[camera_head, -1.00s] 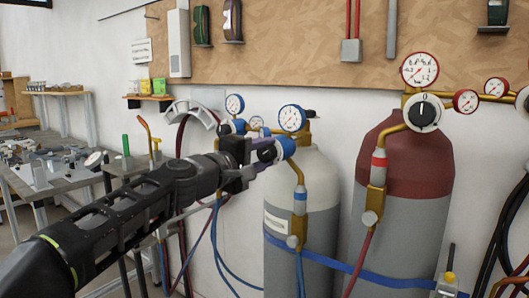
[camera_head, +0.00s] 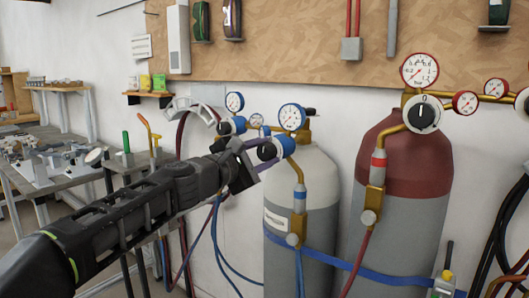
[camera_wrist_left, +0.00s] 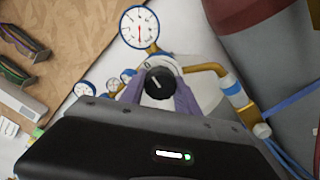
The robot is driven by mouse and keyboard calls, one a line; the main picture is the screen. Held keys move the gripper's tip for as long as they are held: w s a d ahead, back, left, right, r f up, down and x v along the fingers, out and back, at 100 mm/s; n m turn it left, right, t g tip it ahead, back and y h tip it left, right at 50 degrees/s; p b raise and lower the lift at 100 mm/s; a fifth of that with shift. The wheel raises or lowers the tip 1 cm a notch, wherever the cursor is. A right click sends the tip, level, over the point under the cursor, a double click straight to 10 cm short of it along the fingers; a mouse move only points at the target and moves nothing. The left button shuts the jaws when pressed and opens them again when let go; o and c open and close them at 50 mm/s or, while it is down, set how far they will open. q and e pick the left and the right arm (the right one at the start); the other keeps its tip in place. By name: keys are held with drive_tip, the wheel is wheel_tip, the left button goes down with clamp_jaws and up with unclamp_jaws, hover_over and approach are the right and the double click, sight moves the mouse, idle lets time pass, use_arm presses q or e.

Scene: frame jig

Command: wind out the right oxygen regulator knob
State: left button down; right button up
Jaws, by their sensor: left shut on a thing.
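The right oxygen regulator knob (camera_head: 268,151) is black, on a blue-capped regulator in front of the pale oxygen cylinder (camera_head: 318,180). In the left wrist view the knob (camera_wrist_left: 158,83) shows a white pointer line, tilted up and to the left. My left gripper (camera_head: 259,150) is shut on this knob, one purple finger on each side of it. The fingers (camera_wrist_left: 159,92) also show around the knob in the wrist view. A blue-rimmed gauge (camera_head: 292,117) sits just above the knob. My right gripper is not in view.
Hoses hang below. A cluttered workbench (camera_head: 45,180) is at the far left.

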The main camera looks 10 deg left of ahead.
use_arm(q)
drive_tip(key=shift+f, duration=0.1)
idle(0.3)
drive_tip(key=c, duration=0.9)
unclamp_jaws()
drive_tip(key=shift+s+a, duration=0.1)
drive_tip(key=v, duration=0.7)
drive_tip(key=shift+s+b, duration=0.3)
drive_tip(key=shift+b, duration=0.05)
